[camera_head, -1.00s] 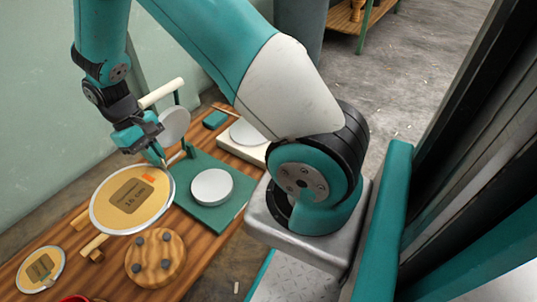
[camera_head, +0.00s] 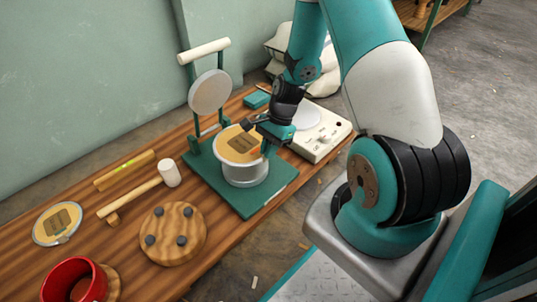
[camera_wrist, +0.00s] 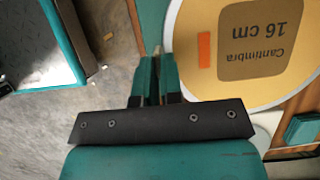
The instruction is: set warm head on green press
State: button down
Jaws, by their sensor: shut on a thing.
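The warm head (camera_head: 228,140) is a round tan drum head with a pale rim and a brown label. In the wrist view its label (camera_wrist: 255,40) reads "Cantimbra 16 cm" beside an orange tag. My gripper (camera_head: 266,140) is shut on the right edge of this head; its fingers (camera_wrist: 157,62) meet the rim. The green press (camera_head: 216,186) stands on the bench with its round upper plate (camera_head: 211,92) tilted up below a cream handle. The head is over the press's pale round lower block (camera_head: 246,177); I cannot tell whether they touch.
A white hotplate box (camera_head: 325,142) with a knob stands right of the press. A mallet (camera_head: 170,173), a pegged wooden disc (camera_head: 172,240), a smaller drum head (camera_head: 44,232) and a red ring (camera_head: 62,273) lie to the left. The wall is behind the bench.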

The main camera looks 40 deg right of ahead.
notch_tip(320, 180, down, 6)
jog(key=b, duration=0.6)
jog(key=shift+f+b, duration=0.4)
jog(key=shift+f, duration=1.15)
jog(key=shift+p, duration=0.45)
jog(key=shift+f, duration=0.2)
jog(key=c, duration=1.2)
grip_release()
jog(key=shift+p, duration=0.3)
